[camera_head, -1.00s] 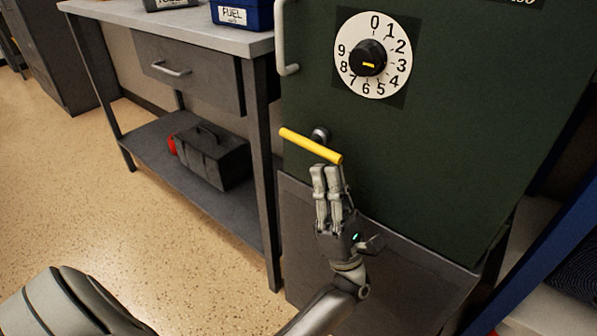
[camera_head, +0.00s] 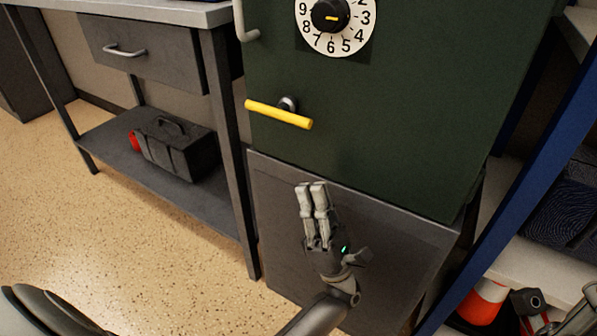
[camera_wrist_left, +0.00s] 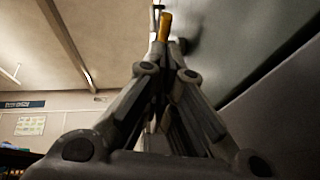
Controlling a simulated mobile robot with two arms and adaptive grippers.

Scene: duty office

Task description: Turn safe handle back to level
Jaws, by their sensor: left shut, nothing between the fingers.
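The yellow safe handle (camera_head: 278,114) is a bar on a dark round hub on the green safe door (camera_head: 400,110). In the head view it slopes down to the right, running roughly parallel to the safe's bottom edge, so it looks about level with the safe. My left gripper (camera_head: 312,186) is shut and empty below the handle, in front of the grey stand, with a clear gap to the bar. In the left wrist view the handle (camera_wrist_left: 165,27) shows end-on beyond my fingertips (camera_wrist_left: 161,70).
A numbered dial (camera_head: 355,37) is above the handle, and a grey door pull (camera_head: 248,30) is at the door's left edge. A grey workbench (camera_head: 166,69) with a black toolbox (camera_head: 178,150) stands left.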

